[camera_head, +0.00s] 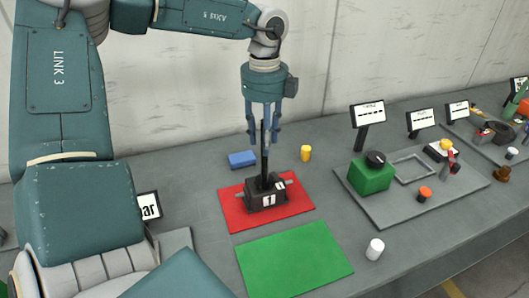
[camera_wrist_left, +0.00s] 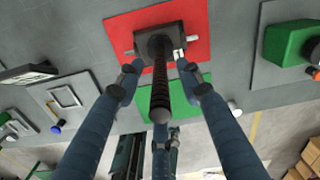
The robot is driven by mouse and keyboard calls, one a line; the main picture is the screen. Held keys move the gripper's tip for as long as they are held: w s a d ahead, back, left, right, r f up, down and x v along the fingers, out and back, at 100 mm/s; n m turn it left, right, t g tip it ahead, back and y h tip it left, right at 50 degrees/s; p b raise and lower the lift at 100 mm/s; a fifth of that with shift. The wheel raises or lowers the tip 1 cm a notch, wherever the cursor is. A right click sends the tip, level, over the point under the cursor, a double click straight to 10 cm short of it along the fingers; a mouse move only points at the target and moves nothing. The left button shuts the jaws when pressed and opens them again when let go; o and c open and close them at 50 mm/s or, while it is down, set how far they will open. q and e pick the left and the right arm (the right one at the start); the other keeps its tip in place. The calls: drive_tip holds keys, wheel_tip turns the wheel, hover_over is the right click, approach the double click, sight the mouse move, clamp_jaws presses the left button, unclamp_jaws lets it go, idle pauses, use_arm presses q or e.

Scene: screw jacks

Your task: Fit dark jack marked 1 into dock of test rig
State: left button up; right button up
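The dark jack marked 1 (camera_head: 266,195) stands upright on the red mat (camera_head: 238,214), its dark screw pointing up. It also shows in the left wrist view (camera_wrist_left: 158,41), with the screw pointing towards the camera. My left gripper (camera_head: 265,142) is above the jack's body, fingers pointing down around the screw. In the left wrist view its fingers (camera_wrist_left: 160,80) are spread, with gaps to the screw, so it is open. The test rig (camera_head: 420,196) is a grey plate at the right with a green block (camera_head: 371,177) and a raised rectangular frame, seemingly the dock (camera_head: 413,168). My right gripper is not in view.
A green mat (camera_head: 294,260) lies in front of the red one. A blue block (camera_head: 242,159) and a yellow cylinder (camera_head: 306,153) stand behind. A white cylinder (camera_head: 375,249) stands before the rig. An orange-topped piece (camera_head: 424,194) and sign (camera_head: 368,116) are on the plate.

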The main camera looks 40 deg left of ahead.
use_arm(q)
clamp_jaws()
drive_tip(key=shift+w+r, duration=0.25)
drive_tip(key=shift+r, duration=0.1)
